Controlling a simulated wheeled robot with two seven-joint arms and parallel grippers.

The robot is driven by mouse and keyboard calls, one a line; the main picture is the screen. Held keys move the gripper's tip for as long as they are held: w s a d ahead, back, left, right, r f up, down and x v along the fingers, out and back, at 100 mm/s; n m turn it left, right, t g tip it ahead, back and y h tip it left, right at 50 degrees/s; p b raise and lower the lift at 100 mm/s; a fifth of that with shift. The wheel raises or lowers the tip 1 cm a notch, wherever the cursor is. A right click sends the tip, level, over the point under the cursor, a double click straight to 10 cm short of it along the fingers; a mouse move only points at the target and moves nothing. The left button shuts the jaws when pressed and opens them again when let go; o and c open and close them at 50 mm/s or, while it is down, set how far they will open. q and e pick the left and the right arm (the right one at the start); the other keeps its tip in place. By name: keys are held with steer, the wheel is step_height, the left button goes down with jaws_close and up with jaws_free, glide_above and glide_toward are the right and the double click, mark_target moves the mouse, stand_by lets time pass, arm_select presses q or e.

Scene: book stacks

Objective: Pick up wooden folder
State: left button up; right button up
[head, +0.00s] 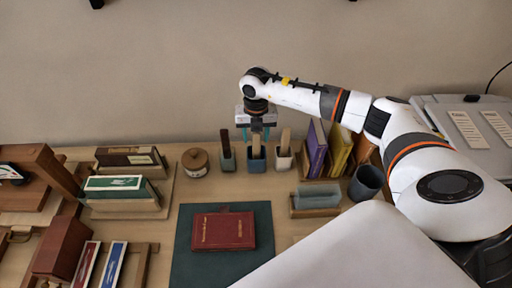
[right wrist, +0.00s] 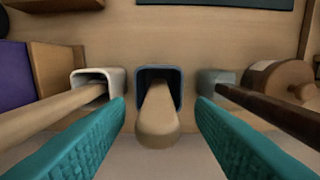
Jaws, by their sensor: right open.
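Three small cups each hold one stick-like wooden tool. The middle, dark blue cup (head: 257,165) holds a pale wooden tool (right wrist: 158,118), likely the wooden folder. The white cup (head: 284,163) holds another light wooden tool (head: 285,141), and the grey cup (head: 228,164) a dark brown one (head: 225,139). My right gripper (head: 257,132) is open above the middle cup. In the right wrist view its teal fingers (right wrist: 160,135) are on either side of the pale tool, apart from it. My left gripper is not in view.
A lidded wooden jar (head: 195,162) stands left of the cups. Purple and yellow books (head: 317,148) stand upright to the right, near a dark cup (head: 367,182). A red book (head: 223,231) lies on a green mat (head: 190,270) in front. The wall is close behind.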

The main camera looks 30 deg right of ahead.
mark_target(257, 143)
steer(key=shift+f+p, duration=0.4)
steer(key=shift+f, duration=1.5)
jaws_close()
